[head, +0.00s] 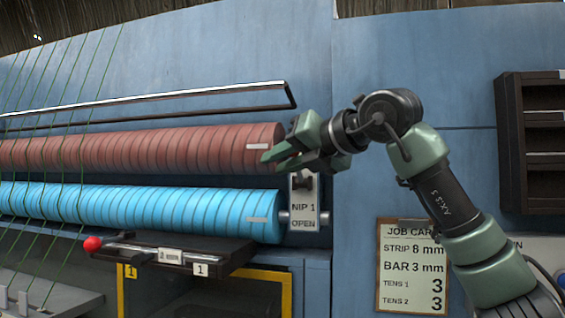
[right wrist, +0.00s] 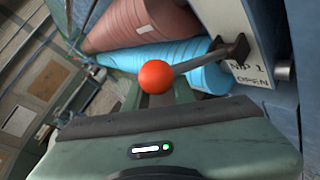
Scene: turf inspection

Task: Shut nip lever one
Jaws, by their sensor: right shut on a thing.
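Nip lever one shows in the right wrist view as a grey rod (right wrist: 195,62) with an orange-red ball knob (right wrist: 155,77). The rod runs from a dark pivot on the NIP 1 plate, whose lower label reads OPEN. That plate (head: 304,215) is at the right end of the rollers in the head view. My right gripper (head: 284,152) is shut on the lever's knob end, in front of the red roller's right end and just above the plate. The gripper hides the knob and most of the lever in the head view. My left gripper is not in view.
A red roller (head: 130,150) lies above a blue roller (head: 130,207), with a black-and-silver bar (head: 150,97) over them. A separate red knob (head: 92,243) sits at the lower left. A job card (head: 412,230) and dark shelves (head: 508,150) are to the right.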

